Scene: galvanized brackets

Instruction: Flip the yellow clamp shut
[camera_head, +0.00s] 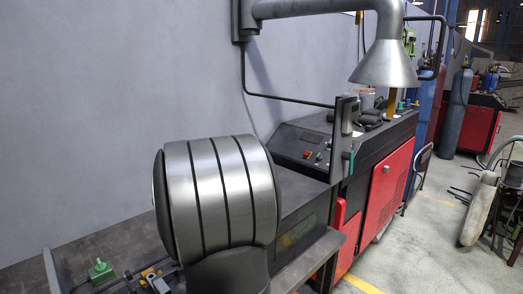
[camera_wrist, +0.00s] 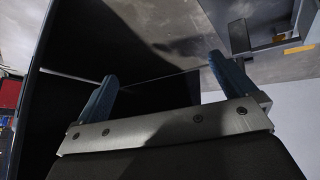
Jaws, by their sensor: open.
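A small yellow part (camera_head: 150,273), which looks like the yellow clamp, shows at the bottom edge of the head view, beside my arm. It is too small and cut off to tell whether it is open or shut. My gripper (camera_wrist: 162,68) has its two blue fingertips wide apart with nothing between them. The head view does not show the gripper; my large silver arm link covers that area. In the wrist view no clamp can be made out for sure; a yellow-orange strip (camera_wrist: 299,49) lies at the right edge on a grey surface.
A green fixture (camera_head: 101,270) stands on the bench left of the yellow part. A black-and-red machine cabinet (camera_head: 384,190) stands to the right, with a grey fume hood (camera_head: 386,64) above. A grey wall (camera_head: 120,80) runs behind the bench.

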